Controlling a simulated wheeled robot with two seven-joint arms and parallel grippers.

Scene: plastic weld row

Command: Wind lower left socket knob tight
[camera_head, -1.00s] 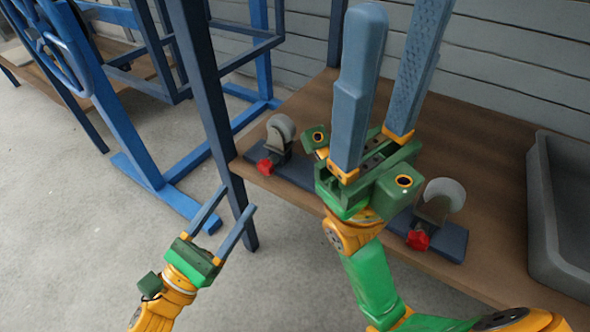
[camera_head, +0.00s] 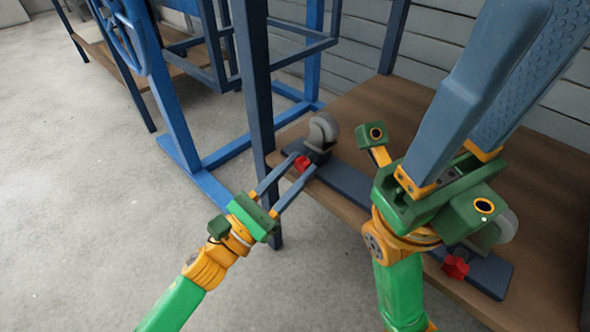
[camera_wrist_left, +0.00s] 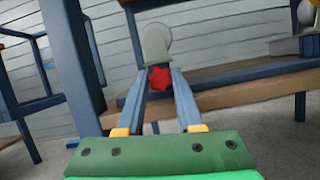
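The lower left socket is a grey rounded piece (camera_head: 323,130) on a blue base strip at the left end of the wooden shelf. Its red star-shaped knob (camera_head: 303,163) faces the front edge. My left gripper (camera_head: 303,163) is open, with its two blue fingertips on either side of this knob. In the left wrist view the knob (camera_wrist_left: 160,78) shows between the fingertips; I cannot tell whether they touch it. My right gripper (camera_head: 520,60) is raised over the shelf, its fingers pointing up and apart, with nothing visible between them.
A second red knob (camera_head: 455,267) sits on a blue strip to the right, partly behind my right gripper. A dark blue post (camera_head: 255,80) stands just left of the socket. A blue frame with a handwheel is at the upper left. Open floor lies at left.

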